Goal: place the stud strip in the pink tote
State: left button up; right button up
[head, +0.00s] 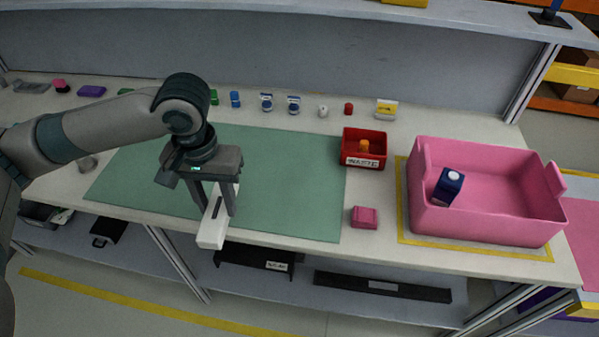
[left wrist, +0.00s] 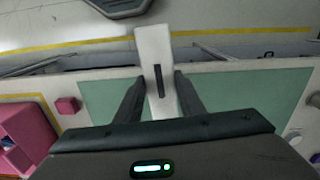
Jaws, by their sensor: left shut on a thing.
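The stud strip (head: 211,232) is a long white bar with a dark slot in its face. My left gripper (head: 217,208) is shut on it, above the front edge of the green mat. The strip's near end sticks out past the table's front edge. In the left wrist view the strip (left wrist: 153,40) stands between the two fingers (left wrist: 160,88), slightly tilted. The pink tote (head: 490,229) is on the right of the table, well away from my left gripper. A dark blue carton with a white cap (head: 448,185) is inside it. My right gripper is not in view.
A red waste bin (head: 363,160) with an orange item in it stands between mat and tote. A small pink block (head: 364,217) lies near the front edge. Several small items line the back. The green mat (head: 290,190) is clear right of my gripper.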

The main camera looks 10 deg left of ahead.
aim_at(487, 205)
jog(key=i+j, duration=0.15)
jog(key=j, duration=0.2)
jog(key=i+j, duration=0.35)
jog(key=j, duration=0.3)
jog(key=z, duration=2.5)
